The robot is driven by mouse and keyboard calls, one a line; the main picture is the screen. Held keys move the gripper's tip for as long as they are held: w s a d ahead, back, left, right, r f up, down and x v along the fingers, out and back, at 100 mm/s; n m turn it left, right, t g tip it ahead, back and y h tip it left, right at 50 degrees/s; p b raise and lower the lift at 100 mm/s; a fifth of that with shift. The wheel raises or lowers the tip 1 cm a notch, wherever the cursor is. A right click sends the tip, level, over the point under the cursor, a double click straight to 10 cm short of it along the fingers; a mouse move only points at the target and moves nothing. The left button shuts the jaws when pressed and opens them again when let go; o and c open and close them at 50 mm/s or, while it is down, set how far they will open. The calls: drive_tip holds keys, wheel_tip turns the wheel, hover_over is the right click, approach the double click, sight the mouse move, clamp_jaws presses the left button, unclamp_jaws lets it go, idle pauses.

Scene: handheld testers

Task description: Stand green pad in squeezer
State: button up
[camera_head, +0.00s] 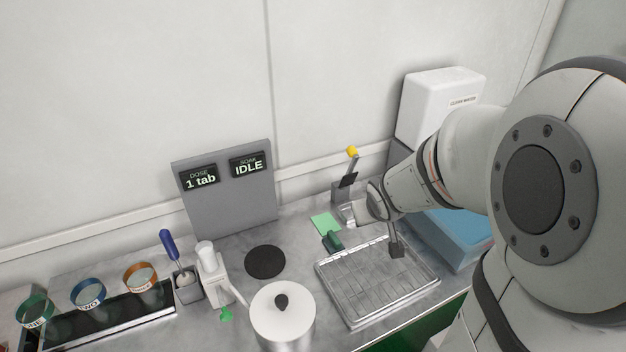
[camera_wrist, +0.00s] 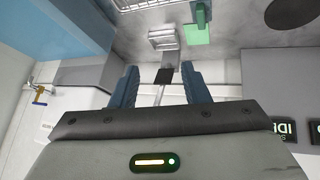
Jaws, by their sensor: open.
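The green pad (camera_head: 325,224) is a light green square lying flat on the counter. It also shows in the wrist view (camera_wrist: 197,33), beyond and right of my fingertips. The squeezer appears to be the grey metal device (camera_head: 354,212) with a yellow-knobbed lever, standing behind and right of the pad. In the wrist view, its metal frame (camera_wrist: 163,38) and black block lie ahead of my fingers. My gripper (camera_wrist: 160,67) is open, with no pad between its fingers. The lever shows between the fingers in the picture; I cannot tell whether they touch it. In the head view my arm partly covers the squeezer.
A dark green object (camera_head: 333,241) lies beside the pad. A wire-rack tray (camera_head: 378,283) is in front, with a blue container (camera_head: 455,237) right of it. A black disc (camera_head: 265,262) and a white lidded canister (camera_head: 283,318) stand left. A grey display panel (camera_head: 226,190) stands behind.

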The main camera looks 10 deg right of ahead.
drive_tip(key=w+a+f+n+t+y+b, duration=0.15)
drive_tip(key=w+f, duration=0.25)
drive_tip(key=f, duration=0.5)
drive_tip(key=y+b, duration=0.2)
drive_tip(key=y, duration=0.1)
approach(335, 238)
drive_tip(key=shift+w+f+n, duration=0.35)
drive_tip(key=shift+w+f, duration=0.15)
drive_tip(key=shift+w, duration=0.15)
drive_tip(key=b+x, duration=0.1)
drive_tip(key=x, duration=0.2)
drive_tip(key=b+x, duration=0.1)
drive_tip(key=x, duration=0.3)
drive_tip(key=shift+a+f, duration=0.25)
drive_tip(key=shift+a, duration=0.05)
drive_tip(key=shift+c, duration=0.3)
clamp_jaws()
